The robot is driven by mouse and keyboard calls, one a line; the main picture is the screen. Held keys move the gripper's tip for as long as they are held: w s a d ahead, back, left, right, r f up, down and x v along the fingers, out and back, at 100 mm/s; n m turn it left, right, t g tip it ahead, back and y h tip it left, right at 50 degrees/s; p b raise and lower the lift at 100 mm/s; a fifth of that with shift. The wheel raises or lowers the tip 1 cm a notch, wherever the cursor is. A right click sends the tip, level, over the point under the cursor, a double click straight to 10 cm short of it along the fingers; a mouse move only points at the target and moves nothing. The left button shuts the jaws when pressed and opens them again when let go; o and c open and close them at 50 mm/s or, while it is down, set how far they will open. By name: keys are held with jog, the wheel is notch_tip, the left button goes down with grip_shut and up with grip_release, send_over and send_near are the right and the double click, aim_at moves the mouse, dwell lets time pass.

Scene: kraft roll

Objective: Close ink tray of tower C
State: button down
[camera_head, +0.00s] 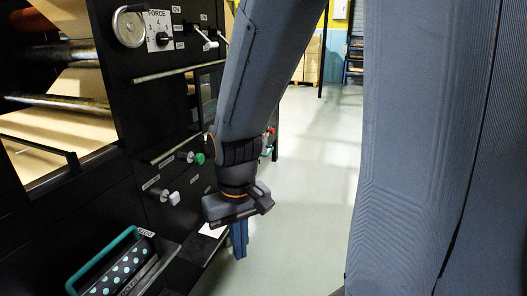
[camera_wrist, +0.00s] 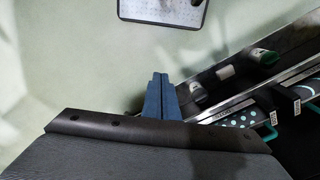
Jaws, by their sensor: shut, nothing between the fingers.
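A black tray with a teal rim or handle and a panel of pale dots (camera_head: 118,271) shows at the bottom left of the head view, low on the black machine. A teal-edged dotted part (camera_wrist: 236,121) also shows at the right of the wrist view. I cannot read a tower letter on it, nor tell how far out the tray stands. My gripper (camera_head: 239,243) points down beside the machine, to the right of and apart from the tray. Its blue fingers are together and empty; they also show in the wrist view (camera_wrist: 160,98).
The black machine front (camera_head: 150,110) fills the left, with a round dial (camera_head: 129,27), a green knob (camera_head: 198,158) and a white knob (camera_head: 173,198) sticking out. Pale floor (camera_head: 310,160) lies open to the right of my gripper. A grey-white panel (camera_wrist: 165,10) shows at the wrist view's top.

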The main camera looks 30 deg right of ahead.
jog(key=w+d+r+m+t+y+p, duration=0.15)
jog(key=w+d, duration=0.25)
jog(key=w, duration=0.9)
jog(key=m+t+h+p, duration=0.2)
jog(key=m+t+p, duration=0.2)
jog(key=m+t, duration=0.25)
send_near(263, 153)
jog(key=shift+m+g, duration=0.4)
jog(key=shift+p+x, duration=1.15)
jog(key=shift+x, duration=1.05)
jog(key=shift+w+r, duration=0.2)
